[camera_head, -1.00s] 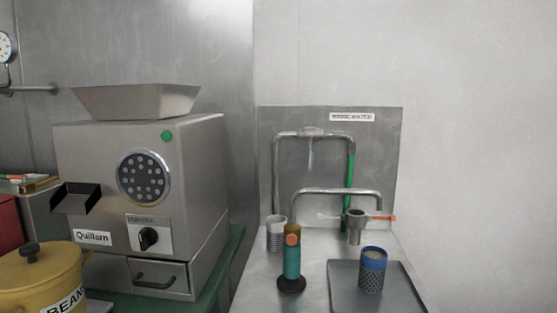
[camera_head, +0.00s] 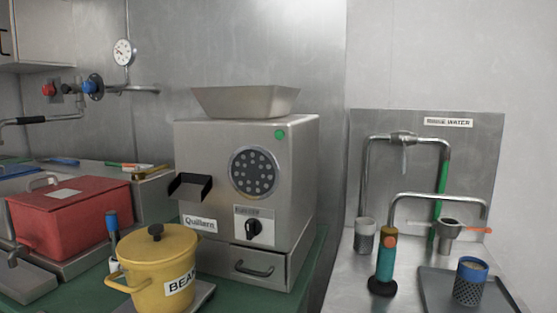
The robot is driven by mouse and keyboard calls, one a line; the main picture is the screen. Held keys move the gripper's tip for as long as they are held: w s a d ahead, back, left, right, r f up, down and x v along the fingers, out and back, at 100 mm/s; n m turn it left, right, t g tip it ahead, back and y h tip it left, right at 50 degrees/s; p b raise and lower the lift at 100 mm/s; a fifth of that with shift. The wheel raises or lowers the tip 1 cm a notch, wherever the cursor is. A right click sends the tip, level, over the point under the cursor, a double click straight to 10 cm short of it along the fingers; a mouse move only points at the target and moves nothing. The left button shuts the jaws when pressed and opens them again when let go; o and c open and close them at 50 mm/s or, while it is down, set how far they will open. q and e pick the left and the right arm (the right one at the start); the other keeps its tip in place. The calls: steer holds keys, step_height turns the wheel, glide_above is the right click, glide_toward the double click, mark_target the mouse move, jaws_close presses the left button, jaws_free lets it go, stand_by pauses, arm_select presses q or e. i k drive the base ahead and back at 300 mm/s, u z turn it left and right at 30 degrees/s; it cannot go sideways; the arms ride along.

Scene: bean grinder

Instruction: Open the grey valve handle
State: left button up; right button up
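Two places show something like a grey valve handle, and I cannot tell which one the task names. A grey lever (camera_head: 404,158) hangs down from a fitting on the upper metal pipe (camera_head: 378,139) of the water panel at the right. On the back wall at the upper left, a small dark grey knob (camera_head: 68,89) sits on a pipe between a red knob (camera_head: 48,90) and a blue round valve wheel (camera_head: 92,87). These are small, and their open or shut state is unclear. Neither of my grippers is in view.
A steel grinder (camera_head: 225,165) stands mid-counter. A yellow bean pot (camera_head: 150,270) and a red box (camera_head: 70,218) are to its left. A tamper (camera_head: 385,262), a grey cup (camera_head: 364,238) and a blue-rimmed cup (camera_head: 470,284) stand at the right. A gauge (camera_head: 123,52) is above the wall pipe.

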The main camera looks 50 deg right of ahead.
mark_target(403, 158)
steer(key=u, duration=0.7)
steer(key=k, duration=0.85)
steer(key=z, duration=1.3)
